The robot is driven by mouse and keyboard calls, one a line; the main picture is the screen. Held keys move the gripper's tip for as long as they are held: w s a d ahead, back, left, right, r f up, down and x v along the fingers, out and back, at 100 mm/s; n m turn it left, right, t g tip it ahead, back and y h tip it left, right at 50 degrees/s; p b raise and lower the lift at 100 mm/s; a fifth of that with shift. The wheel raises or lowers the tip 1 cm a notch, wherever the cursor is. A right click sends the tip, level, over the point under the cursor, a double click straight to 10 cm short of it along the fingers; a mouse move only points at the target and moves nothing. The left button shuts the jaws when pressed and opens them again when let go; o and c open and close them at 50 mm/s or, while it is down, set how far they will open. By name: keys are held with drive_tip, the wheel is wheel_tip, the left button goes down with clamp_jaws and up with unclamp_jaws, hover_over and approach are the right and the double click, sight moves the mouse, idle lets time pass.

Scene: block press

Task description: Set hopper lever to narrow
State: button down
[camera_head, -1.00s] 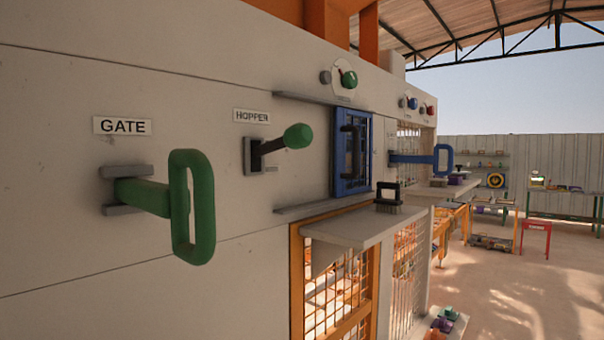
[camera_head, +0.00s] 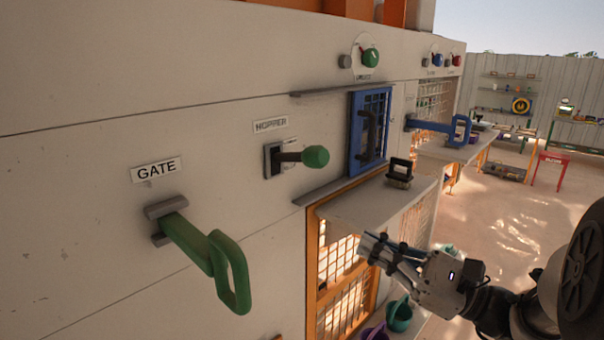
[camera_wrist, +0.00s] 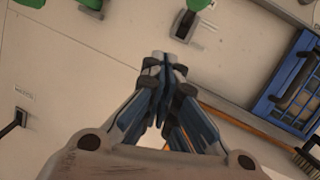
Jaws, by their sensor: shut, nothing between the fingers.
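The hopper lever (camera_head: 315,157) has a green round knob on a dark stem. It sticks out from a grey slotted plate (camera_head: 271,160) under the HOPPER label (camera_head: 271,124). The narrow and wide ends of its travel are not legible. In the wrist view, what appears to be the same lever (camera_wrist: 197,4) is cut off at the top edge. My gripper (camera_head: 368,244) is shut and empty, below and right of the lever in the head view, in front of the shelf and apart from the lever. In the wrist view its fingertips (camera_wrist: 165,60) are together.
The green gate handle (camera_head: 228,270) juts out at the left. A blue grid door (camera_head: 369,130) with a dark handle is right of the lever. Below it a shelf (camera_head: 365,208) carries a black-handled item (camera_head: 399,173). A blue handle (camera_head: 460,130) projects farther right.

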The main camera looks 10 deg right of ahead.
drive_tip(key=w+a+r+m+t+p, duration=0.1)
drive_tip(key=w+a+r+p, duration=0.3)
drive_tip(key=w+r, duration=0.4)
drive_tip(key=shift+a+t, duration=0.5)
drive_tip(key=shift+a, duration=0.15)
drive_tip(key=shift+w+r, duration=0.1)
